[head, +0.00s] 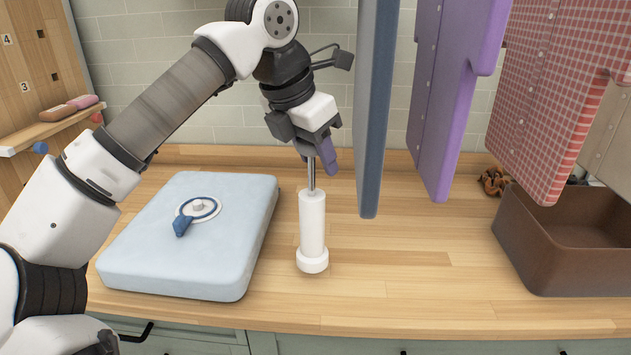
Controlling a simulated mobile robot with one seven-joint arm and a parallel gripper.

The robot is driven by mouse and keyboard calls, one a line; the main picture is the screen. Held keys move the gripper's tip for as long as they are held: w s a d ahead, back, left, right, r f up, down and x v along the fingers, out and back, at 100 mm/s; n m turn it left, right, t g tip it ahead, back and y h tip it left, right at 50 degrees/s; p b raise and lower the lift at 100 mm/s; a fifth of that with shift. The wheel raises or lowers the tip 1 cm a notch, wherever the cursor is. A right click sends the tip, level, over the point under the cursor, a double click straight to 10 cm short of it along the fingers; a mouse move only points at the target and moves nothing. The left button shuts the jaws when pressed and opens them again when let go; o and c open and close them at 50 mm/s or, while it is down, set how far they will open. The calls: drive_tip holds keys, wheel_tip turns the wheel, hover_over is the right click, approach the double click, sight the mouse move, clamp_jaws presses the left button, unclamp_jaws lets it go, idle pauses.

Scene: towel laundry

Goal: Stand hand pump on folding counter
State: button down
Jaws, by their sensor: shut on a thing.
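The hand pump (312,228) has a white cylinder with a wider round foot, a thin metal rod and a purple handle (328,155) at its top. It is upright on the wooden folding counter (400,270), and its foot appears to touch the wood. My gripper (318,146) is above the cylinder and is shut on the pump's handle. The fingers hide part of the handle.
A pale blue padded block (145,245) with a blue valve lies left of the pump. A brown bin (540,250) stands at the right. Blue (375,120), purple (450,90) and red checked (550,90) cloths hang above. Counter between pump and bin is clear.

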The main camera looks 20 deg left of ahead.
sight(316, 193)
drive_tip(key=shift+f+b, duration=0.85)
drive_tip(key=shift+f, duration=0.7)
drive_tip(key=shift+f, duration=0.15)
drive_tip(key=c, duration=0.8)
unclamp_jaws()
drive_tip(key=shift+r, duration=0.35)
drive_tip(key=p+v, duration=0.8)
drive_tip(key=v, duration=0.3)
drive_tip(key=shift+s+a+r, duration=0.1)
drive_tip(key=shift+s+r, duration=0.05)
drive_tip(key=shift+r, duration=0.1)
